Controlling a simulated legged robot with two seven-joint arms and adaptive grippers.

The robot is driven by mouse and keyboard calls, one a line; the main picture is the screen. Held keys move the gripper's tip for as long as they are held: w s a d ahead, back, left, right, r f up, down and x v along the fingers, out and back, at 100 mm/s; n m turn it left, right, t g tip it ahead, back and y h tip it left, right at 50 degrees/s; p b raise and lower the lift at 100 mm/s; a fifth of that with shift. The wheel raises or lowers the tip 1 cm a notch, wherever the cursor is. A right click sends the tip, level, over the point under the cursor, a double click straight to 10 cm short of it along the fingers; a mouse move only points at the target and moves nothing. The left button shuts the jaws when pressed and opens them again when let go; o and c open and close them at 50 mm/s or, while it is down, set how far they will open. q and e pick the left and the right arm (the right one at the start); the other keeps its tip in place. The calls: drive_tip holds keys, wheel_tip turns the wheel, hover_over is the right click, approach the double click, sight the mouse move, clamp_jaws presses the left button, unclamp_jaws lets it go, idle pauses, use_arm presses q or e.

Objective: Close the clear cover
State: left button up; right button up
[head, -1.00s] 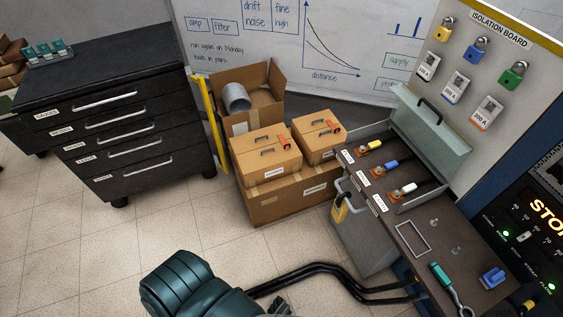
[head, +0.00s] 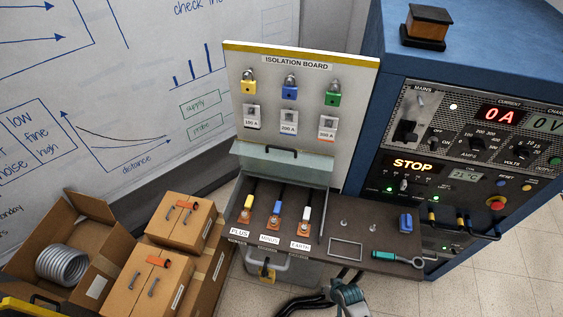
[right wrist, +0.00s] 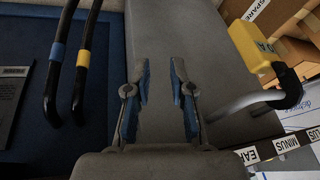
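The clear cover (head: 282,163) stands raised at the back of the terminal box, with a dark handle (head: 281,149) along its top edge. Below it, the open box shows three terminals with a yellow plug (head: 248,205), a blue plug (head: 277,209) and a white plug (head: 305,213), labelled PLUS, MINUS and EARTH. My right gripper (right wrist: 160,72) is open and empty in the right wrist view, over a grey surface, apart from the cover. A teal part of my arm shows at the bottom of the head view. My left gripper is not in view.
The isolation board (head: 300,110) stands behind the cover. Cardboard boxes (head: 178,222) are at left.

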wheel_tip(320, 180, up, 9)
drive_tip(key=w+a+y+b, duration=0.1)
drive_tip(key=w+a, duration=0.1)
drive_tip(key=m+t+y+b, duration=0.1)
drive_tip(key=m+t+y, duration=0.4)
drive_tip(key=m+y, duration=0.65)
approach(278, 147)
drive_tip(key=shift+m+h, duration=0.95)
drive_tip(key=x, duration=1)
drive_tip(key=shift+s+a+r+p, duration=0.1)
drive_tip(key=shift+a+r+p, duration=0.25)
drive_tip(key=shift+p, duration=0.05)
clamp_jaws()
